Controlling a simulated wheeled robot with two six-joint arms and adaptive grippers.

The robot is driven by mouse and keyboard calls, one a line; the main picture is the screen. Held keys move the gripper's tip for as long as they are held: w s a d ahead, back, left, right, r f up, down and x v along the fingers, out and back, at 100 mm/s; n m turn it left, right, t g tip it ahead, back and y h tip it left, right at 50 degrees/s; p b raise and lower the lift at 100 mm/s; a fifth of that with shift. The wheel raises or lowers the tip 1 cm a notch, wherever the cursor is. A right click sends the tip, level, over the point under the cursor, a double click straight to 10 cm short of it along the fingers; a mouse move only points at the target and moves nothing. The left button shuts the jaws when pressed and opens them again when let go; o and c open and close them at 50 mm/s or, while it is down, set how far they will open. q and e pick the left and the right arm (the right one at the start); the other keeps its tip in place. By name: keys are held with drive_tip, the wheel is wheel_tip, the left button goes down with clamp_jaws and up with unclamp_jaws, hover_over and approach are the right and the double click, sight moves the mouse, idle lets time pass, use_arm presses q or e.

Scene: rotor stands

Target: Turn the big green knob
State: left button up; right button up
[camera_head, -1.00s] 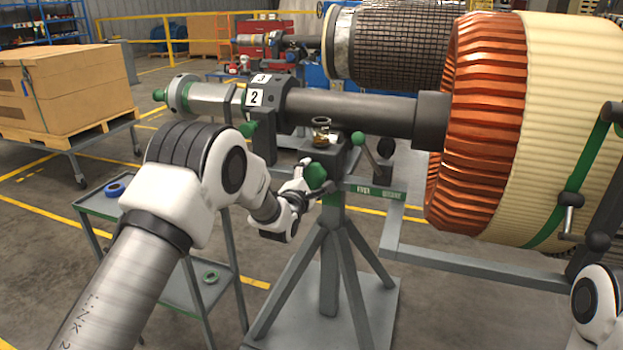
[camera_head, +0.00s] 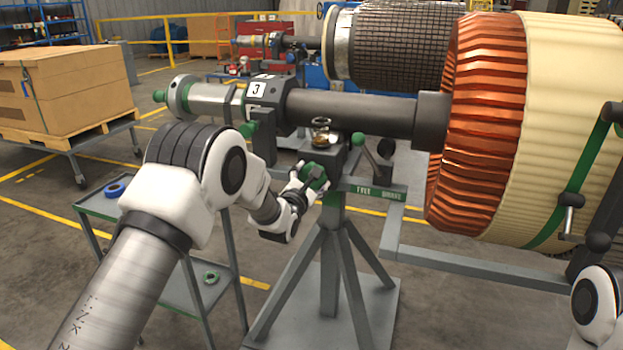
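My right gripper is out of view; only part of my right arm shows at the lower right edge.
A rotor with copper windings (camera_head: 476,130) lies with its dark shaft (camera_head: 350,110) across the stand. A smaller green knob (camera_head: 247,130) and a green-tipped lever (camera_head: 361,144) are nearby. A small cart (camera_head: 90,206) stands at left. Boxes (camera_head: 65,88) sit on a pallet behind.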

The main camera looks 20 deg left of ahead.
use_arm(q)
drive_tip(key=o, duration=1.2)
drive_tip(key=shift+c, duration=0.2)
drive_tip(key=s, duration=1.2)
drive_tip(key=shift+a, duration=0.2)
drive_tip(key=shift+f, duration=0.1)
